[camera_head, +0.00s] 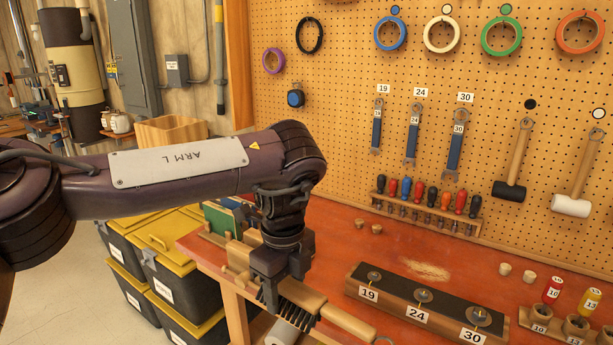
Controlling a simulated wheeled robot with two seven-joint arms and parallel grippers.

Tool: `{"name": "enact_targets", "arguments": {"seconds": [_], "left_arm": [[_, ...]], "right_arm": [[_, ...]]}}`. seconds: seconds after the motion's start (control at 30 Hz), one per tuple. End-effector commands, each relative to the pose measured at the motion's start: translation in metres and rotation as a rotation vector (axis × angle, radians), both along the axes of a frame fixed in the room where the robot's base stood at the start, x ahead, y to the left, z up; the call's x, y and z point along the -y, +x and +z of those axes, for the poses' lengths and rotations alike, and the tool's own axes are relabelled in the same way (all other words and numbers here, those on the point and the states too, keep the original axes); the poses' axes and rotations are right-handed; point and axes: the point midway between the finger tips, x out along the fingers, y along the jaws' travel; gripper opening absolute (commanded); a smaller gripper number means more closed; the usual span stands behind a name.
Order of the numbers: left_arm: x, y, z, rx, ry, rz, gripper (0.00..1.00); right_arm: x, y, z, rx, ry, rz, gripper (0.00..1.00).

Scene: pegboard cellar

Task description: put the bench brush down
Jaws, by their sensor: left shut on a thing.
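The bench brush (345,320) has a pale wooden body and handle with dark bristles (287,311). My left gripper (277,290) points down and is shut on the brush. The brush lies slantwise in the picture, its handle toward the lower right. It shows in front of the red workbench top (345,245), by the bench's near left edge. I cannot tell whether it touches the bench. The gripper hides part of the brush. My right gripper is not in view.
A dark block with washers labelled 19, 24 and 30 (415,312) stands right of the brush. Sawdust (427,270) and small wooden pegs lie behind it. A screwdriver rack (425,212) stands against the pegboard (340,130). Yellow-lidded bins (165,245) stand at left.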

Motion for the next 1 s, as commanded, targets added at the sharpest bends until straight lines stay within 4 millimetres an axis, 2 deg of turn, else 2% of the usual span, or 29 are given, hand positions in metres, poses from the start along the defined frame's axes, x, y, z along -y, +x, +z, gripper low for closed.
{"name": "enact_targets", "arguments": {"seconds": [0.33, 0.7, 0.83, 1.0], "left_arm": [[-0.062, 0.009, 0.019, 0.017, 0.005, 0.843, 0.25], [-0.124, 0.007, 0.034, 0.016, -0.005, 1.765, 0.25], [-0.138, 0.004, 0.037, 0.012, -0.005, 2.004, 0.25], [-0.148, 0.002, 0.039, 0.006, -0.006, 2.184, 0.25]], "right_arm": [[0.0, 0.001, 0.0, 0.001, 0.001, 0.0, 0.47], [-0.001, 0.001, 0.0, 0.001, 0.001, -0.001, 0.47], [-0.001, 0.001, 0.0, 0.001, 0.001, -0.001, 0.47], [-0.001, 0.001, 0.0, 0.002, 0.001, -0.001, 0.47]]}}
